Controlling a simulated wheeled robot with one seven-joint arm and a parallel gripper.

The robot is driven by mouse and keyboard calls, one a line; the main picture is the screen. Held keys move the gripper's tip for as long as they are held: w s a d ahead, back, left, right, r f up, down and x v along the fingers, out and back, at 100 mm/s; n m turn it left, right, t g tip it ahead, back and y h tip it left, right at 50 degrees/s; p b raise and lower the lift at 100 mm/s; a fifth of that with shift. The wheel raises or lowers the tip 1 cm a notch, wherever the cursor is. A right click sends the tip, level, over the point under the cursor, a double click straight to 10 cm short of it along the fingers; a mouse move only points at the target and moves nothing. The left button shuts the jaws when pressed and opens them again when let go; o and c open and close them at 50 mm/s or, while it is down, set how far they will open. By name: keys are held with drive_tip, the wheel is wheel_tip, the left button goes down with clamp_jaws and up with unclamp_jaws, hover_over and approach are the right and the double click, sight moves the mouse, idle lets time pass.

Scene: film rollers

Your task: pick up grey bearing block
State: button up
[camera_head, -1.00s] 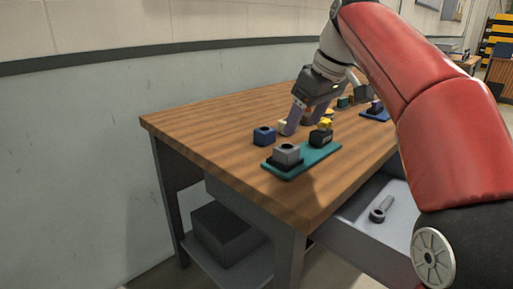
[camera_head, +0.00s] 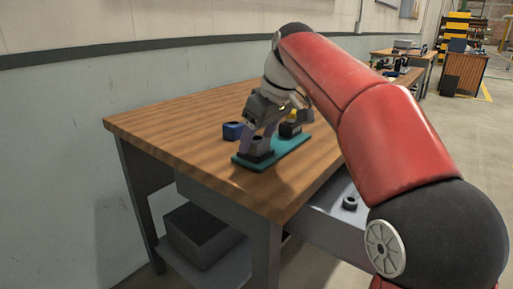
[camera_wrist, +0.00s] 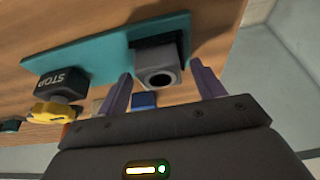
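The grey bearing block (camera_wrist: 155,62) has a round hole and sits on a dark base at one end of the teal plate (camera_wrist: 100,52). In the head view the block (camera_head: 259,147) is on the near-left end of the plate, partly covered by my gripper. My gripper (camera_wrist: 163,88) is open, with its two purple fingers apart and the block's front lying between them in the wrist view. I cannot tell whether either finger touches the block.
A black block marked STOP (camera_wrist: 62,84) with a yellow knob (camera_wrist: 55,112) is on the plate's other end. A blue block (camera_head: 233,131) stands left of my gripper. An open grey drawer (camera_head: 322,222) juts from the wooden table (camera_head: 205,165). The table's near-left corner is clear.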

drive_tip(key=shift+r, duration=0.1)
drive_tip(key=c, duration=1.2)
